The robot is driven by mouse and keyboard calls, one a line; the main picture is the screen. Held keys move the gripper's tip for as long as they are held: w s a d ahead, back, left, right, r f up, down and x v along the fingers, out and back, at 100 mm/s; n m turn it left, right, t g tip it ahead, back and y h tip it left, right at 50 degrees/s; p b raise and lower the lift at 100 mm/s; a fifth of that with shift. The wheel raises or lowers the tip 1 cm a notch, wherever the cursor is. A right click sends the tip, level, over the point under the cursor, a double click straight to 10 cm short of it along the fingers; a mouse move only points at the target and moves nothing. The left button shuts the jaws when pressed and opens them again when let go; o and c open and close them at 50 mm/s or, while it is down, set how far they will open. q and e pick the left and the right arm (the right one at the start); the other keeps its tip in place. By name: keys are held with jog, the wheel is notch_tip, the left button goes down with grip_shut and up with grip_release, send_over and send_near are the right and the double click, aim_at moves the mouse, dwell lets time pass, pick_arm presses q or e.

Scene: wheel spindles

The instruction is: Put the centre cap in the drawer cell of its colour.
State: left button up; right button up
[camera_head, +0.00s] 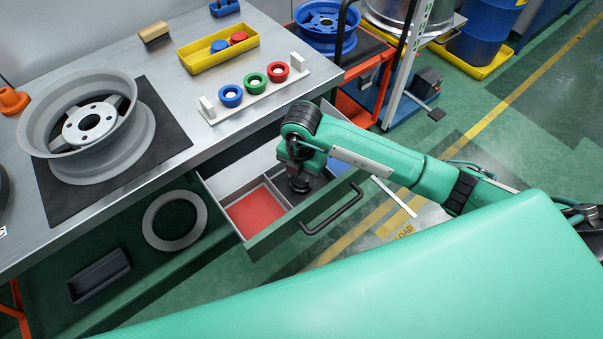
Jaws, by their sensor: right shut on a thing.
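The open drawer (268,243) sticks out below the workbench front. Its near-left cell has a red floor (257,212); a strip of blue (340,165) shows at its right end, and the middle is largely hidden by my arm. My right gripper (299,187) points down into the drawer, right of the red cell, and is shut on the centre cap. The cap is hidden below the gripper, so its colour cannot be told. My left gripper is not in view.
On the bench are a grey wheel rim (130,150) on a dark mat, a white rack (257,98) with blue, green and red rings, and a yellow tray (205,63) holding a blue and a red cap. The drawer handle (332,212) juts out in front.

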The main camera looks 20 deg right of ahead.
aim_at(301, 177)
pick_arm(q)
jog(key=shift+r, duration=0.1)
pick_arm(e)
jog(key=shift+f, duration=0.25)
jog(key=o, duration=0.9)
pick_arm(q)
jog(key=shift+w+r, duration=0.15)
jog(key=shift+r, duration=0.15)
pick_arm(e)
jog(key=shift+o, duration=0.2)
jog(key=shift+r, duration=0.1)
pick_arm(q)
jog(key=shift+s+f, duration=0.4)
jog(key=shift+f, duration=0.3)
pick_arm(e)
notch_tip(301, 177, up, 12)
jog(key=shift+r, duration=0.1)
